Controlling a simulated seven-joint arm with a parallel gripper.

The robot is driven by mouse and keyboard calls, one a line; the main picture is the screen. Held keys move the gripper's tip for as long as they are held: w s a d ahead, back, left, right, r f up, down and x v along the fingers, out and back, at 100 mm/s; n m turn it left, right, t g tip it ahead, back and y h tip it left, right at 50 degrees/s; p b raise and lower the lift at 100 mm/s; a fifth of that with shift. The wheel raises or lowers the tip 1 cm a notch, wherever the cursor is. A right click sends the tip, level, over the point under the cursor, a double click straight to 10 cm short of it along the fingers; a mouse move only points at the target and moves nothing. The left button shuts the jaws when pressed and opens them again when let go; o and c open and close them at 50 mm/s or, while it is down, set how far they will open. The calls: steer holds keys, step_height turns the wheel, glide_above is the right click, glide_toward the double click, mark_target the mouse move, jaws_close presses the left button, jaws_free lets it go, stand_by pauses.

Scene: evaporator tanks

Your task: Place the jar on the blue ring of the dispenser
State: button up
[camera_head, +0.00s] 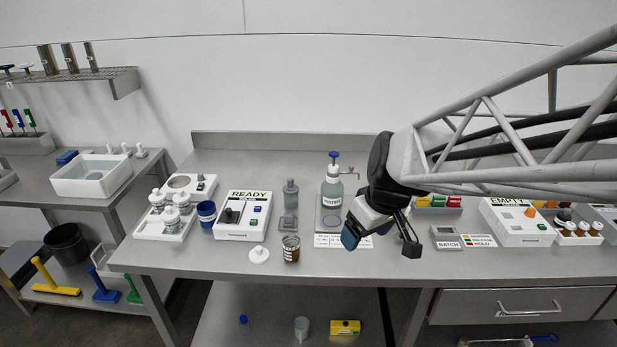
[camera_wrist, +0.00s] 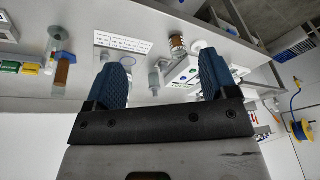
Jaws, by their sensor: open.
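The jar (camera_head: 291,249), dark-lettered or brown inside, stands upright near the table's front edge. It also shows beyond the fingers in the wrist view (camera_wrist: 178,44). The dispenser (camera_head: 332,190) is a grey bottle labelled WATER with a blue top and a side spout, standing on a grey plate. In the wrist view a thin blue ring (camera_wrist: 134,73) shows partly beside the left finger, which hides much of that area. My gripper (camera_head: 381,241) is open and empty, above the table, right of the jar and in front and right of the dispenser.
A white lid (camera_head: 259,254) lies left of the jar. A printed card (camera_head: 328,241) lies before the dispenser.

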steer(key=w+a+f+n+y, duration=0.1)
steer(key=w+a+f+n, duration=0.35)
steer(key=w+a, duration=0.3)
steer(key=n+y, duration=0.1)
steer(key=n, duration=0.2)
glide_above(292, 248)
steer(key=w+d, duration=0.2)
step_height(292, 248, down, 8)
steer(key=shift+s+a+g, duration=0.15)
steer(key=shift+s+g, duration=0.1)
steer(key=shift+g, duration=0.05)
steer(key=shift+f, duration=0.1)
steer(key=shift+x, duration=1.25)
steer(key=shift+f, duration=0.1)
steer(key=shift+x, duration=2.5)
steer(key=shift+w, duration=0.1)
steer(key=shift+c, duration=0.2)
